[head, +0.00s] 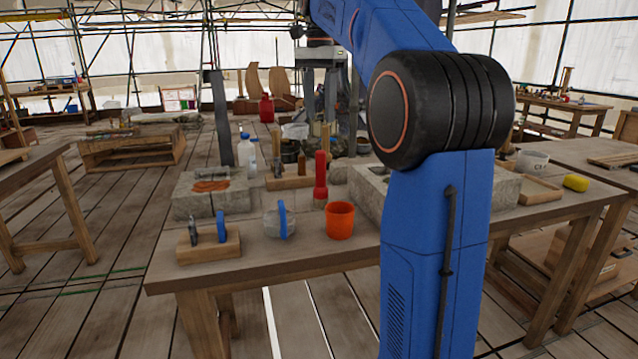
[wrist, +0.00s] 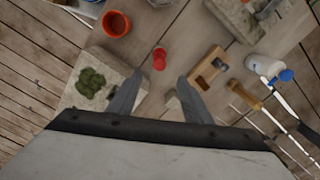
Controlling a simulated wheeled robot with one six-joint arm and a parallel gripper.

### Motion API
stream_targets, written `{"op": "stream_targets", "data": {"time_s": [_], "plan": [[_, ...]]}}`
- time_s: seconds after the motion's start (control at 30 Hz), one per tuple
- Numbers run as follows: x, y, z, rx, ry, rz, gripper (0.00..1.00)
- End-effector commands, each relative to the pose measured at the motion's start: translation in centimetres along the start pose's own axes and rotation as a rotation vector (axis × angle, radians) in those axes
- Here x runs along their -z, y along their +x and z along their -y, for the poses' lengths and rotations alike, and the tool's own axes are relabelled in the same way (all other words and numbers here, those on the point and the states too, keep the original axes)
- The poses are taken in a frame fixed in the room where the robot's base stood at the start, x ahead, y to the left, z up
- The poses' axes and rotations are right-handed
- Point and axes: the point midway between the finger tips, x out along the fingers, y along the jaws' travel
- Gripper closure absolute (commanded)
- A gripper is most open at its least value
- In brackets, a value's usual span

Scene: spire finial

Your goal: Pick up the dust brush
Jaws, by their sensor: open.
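I cannot pick out the dust brush for sure in either view. A wooden-handled tool (wrist: 244,94) with a long thin shaft lies right of my gripper in the wrist view; its type is unclear. Upright wooden handles (head: 325,139) stand on the table in the head view, with their lower ends hard to make out. My gripper (wrist: 160,80) is open, its two fingers apart with nothing between them, above the table. A small red object (wrist: 160,58) shows just beyond the fingertips. In the head view my arm covers part of the table.
The table (head: 270,262) is crowded. An orange cup (head: 340,221), a red upright torch-like object (head: 321,176), a wooden block with tools (head: 208,248) and stone blocks (head: 195,202) stand on it. A mossy stone (wrist: 88,105) lies left of the fingers, a white bottle (wrist: 262,66) right.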

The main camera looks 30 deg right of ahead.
Motion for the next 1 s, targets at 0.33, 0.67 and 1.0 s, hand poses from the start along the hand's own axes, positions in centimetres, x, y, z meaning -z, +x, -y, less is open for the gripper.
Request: {"op": "stream_targets", "data": {"time_s": [0.33, 0.67, 1.0], "plan": [[0.2, 3.9, 0.1, -0.006, 0.014, 0.003, 0.55], [0.2, 9.6, 0.1, -0.005, 0.013, 0.003, 0.55], [0.2, 12.3, 0.1, -0.003, 0.013, 0.002, 0.55]]}}
